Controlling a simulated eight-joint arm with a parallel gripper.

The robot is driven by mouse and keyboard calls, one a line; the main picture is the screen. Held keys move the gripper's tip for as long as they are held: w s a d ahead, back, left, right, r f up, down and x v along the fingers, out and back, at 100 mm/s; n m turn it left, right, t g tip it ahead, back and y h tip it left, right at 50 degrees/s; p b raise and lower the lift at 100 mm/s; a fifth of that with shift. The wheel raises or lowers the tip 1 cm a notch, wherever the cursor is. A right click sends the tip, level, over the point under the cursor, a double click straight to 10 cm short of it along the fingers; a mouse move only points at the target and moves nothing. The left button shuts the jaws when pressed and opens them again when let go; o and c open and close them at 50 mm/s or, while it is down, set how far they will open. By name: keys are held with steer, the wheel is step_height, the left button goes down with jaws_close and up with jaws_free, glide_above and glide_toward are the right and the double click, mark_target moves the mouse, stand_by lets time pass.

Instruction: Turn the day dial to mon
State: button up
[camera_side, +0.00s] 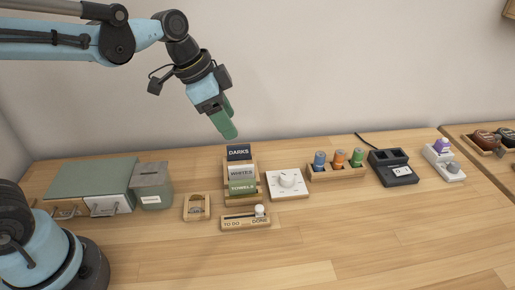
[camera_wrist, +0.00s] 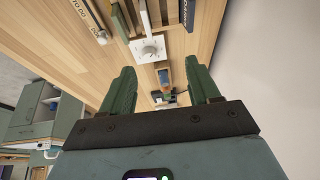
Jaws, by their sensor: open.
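The day dial (camera_side: 288,182) is a white square plate with a round white knob, lying on the wooden table right of the card rack. Its markings are too small to read. In the wrist view the dial (camera_wrist: 148,50) shows ahead, between and beyond my fingertips. My gripper (camera_side: 226,122) has green fingers and hangs in the air above and left of the dial, behind the rack, touching nothing. In the wrist view my gripper (camera_wrist: 162,80) has its two fingers spread apart with nothing held between them.
A card rack (camera_side: 241,177) with labelled cards and a TO DO/DONE slider (camera_side: 246,222) stand left of the dial. A rack with coloured spools (camera_side: 337,171) and a dark device (camera_side: 393,168) stand to the right. The front of the table is clear.

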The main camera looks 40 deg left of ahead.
mark_target(287, 175)
steer(key=w+d+f+m+g+h, duration=0.2)
steer(key=w+d+f+m+g, duration=0.1)
steer(key=w+d+m, duration=0.35)
steer(key=x, duration=1.2)
steer(key=shift+a+f, duration=0.25)
steer(key=shift+a, duration=0.15)
steer(key=c, duration=1)
steer(key=shift+y, duration=0.3)
